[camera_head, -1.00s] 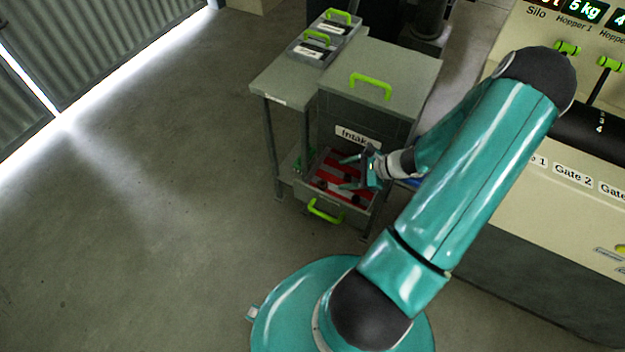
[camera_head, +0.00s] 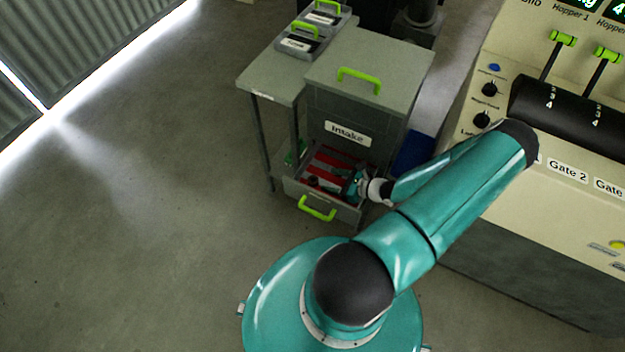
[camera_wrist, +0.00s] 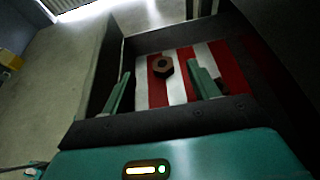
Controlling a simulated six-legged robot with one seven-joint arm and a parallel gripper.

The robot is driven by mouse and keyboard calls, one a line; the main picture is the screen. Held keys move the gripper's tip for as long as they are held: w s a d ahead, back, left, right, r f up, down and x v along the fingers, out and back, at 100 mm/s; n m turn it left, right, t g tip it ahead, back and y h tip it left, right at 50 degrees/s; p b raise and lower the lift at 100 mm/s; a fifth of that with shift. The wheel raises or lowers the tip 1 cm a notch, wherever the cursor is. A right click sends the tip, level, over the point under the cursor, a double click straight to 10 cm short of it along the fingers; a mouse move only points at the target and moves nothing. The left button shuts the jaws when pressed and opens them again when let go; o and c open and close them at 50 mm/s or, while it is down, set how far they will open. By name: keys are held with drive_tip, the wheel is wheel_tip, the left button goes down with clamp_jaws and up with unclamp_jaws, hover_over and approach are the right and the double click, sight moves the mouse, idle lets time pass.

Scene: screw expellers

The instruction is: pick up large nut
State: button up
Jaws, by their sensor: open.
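The large nut (camera_wrist: 162,66) is a dark brown hexagonal nut with a hole. In the wrist view it lies on the red and white striped floor of the open drawer (camera_wrist: 148,36). My gripper (camera_wrist: 160,78) is open, with its two teal fingers apart, one to each side of the nut in the picture. The fingers do not visibly touch it. In the head view my gripper (camera_head: 350,184) is at the right side of the drawer below the Intake label.
The drawer's walls stand close around my gripper, with a green handle (camera_head: 317,208) on its front. The grey Intake cabinet (camera_head: 350,108) rises behind it. A side table (camera_head: 262,80) carries small bins. A control console (camera_head: 560,155) stands at the right. The floor at left is clear.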

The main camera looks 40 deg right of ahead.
sight(311, 179)
drive_tip(key=shift+a+f, duration=0.1)
drive_tip(key=shift+f, duration=0.75)
drive_tip(key=shift+w+f, duration=0.25)
drive_tip(key=shift+f, duration=0.1)
drive_tip(key=x, duration=0.7)
drive_tip(key=shift+r, duration=0.1)
drive_tip(key=shift+c, duration=0.2)
drive_tip(key=c, duration=1)
